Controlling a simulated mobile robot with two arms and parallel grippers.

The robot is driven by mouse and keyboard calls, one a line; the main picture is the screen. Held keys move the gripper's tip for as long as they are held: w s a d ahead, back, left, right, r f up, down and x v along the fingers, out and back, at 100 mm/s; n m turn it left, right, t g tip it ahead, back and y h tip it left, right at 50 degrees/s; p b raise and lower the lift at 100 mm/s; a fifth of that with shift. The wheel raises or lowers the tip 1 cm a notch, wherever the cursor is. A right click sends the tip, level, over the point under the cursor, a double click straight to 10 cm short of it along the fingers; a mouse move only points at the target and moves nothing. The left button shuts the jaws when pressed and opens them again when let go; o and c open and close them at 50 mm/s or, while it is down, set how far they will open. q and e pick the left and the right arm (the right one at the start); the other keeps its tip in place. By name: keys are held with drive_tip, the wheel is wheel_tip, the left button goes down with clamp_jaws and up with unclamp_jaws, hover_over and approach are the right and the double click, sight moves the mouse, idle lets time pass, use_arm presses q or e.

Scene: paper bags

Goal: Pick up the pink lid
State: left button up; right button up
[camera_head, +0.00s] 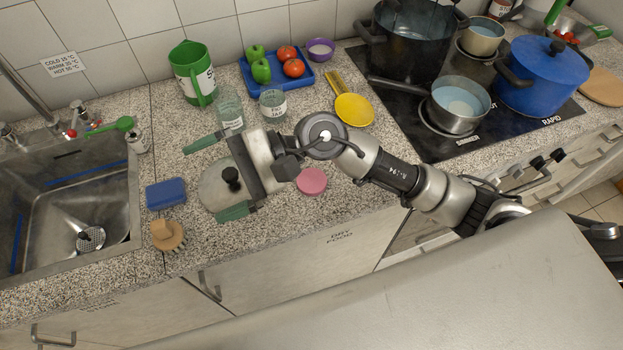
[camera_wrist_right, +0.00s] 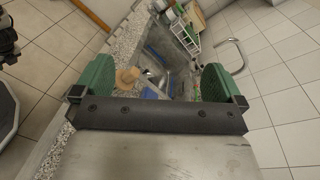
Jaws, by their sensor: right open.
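The pink lid (camera_head: 311,181) lies flat on the speckled counter near its front edge, just right of my right gripper's body and below the forearm in the head view. My right gripper (camera_head: 216,177) is open, its green fingers pointing left and spread wide apart. Nothing shows held between them. The fingers also show in the right wrist view (camera_wrist_right: 156,86), where the pink lid is not in sight. My left gripper is not in view.
A metal pot lid with a black knob (camera_head: 213,192) lies beside and partly behind the right gripper. Glass jars (camera_head: 273,107), a yellow spoon rest (camera_head: 354,110) and a blue tray (camera_head: 262,86) stand behind. A blue sponge (camera_head: 166,194), brush (camera_head: 167,236) and sink are left; the stove is right.

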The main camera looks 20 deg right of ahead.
drive_tip(key=w+d+f+n+h, duration=0.3)
drive_tip(key=d+f+n+h, duration=0.3)
drive_tip(key=f+n+h, duration=0.15)
drive_tip(key=n+t+h+p, duration=0.15)
drive_tip(key=n+h, duration=0.25)
drive_tip(key=h, duration=0.5)
hover_over(313, 182)
drive_tip(key=shift+m, duration=0.25)
drive_tip(key=f, duration=0.6)
drive_tip(key=shift+d+f, duration=0.2)
drive_tip(key=shift+f, duration=0.1)
drive_tip(key=shift+f+p, duration=0.45)
drive_tip(key=shift+f, duration=0.15)
drive_tip(key=f+p, duration=0.1)
drive_tip(key=f, duration=0.2)
drive_tip(key=shift+s+a+f+p, duration=0.1)
drive_tip(key=shift+a+f+p, duration=0.1)
drive_tip(key=shift+f+p, duration=0.2)
drive_tip(key=shift+f, duration=0.35)
drive_tip(key=shift+c, duration=0.2)
drive_tip(key=c, duration=0.9)
drive_tip(key=shift+c, duration=0.2)
